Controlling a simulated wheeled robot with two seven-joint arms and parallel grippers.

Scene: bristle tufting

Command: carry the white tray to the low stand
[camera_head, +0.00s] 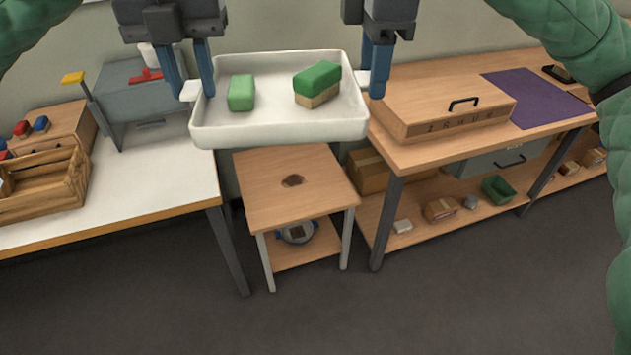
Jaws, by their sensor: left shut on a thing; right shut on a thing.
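The white tray (275,130) is held up in the air, roughly level, in the upper middle of the head view. A green block (241,93) and a green-topped block with a tan lower part (317,83) lie in it. My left gripper (199,90) is shut on the tray's left side. My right gripper (372,84) is shut on its right side. The low stand (262,195), a small wooden-topped table with pale legs, is below the tray.
A white-topped bench (165,185) with a wooden crate (45,185) and a grey box stands left of the stand. A wooden bench (415,152) with a lidded wooden box (440,100) and a purple mat (537,97) stands right. Open grey floor (330,310) lies in front.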

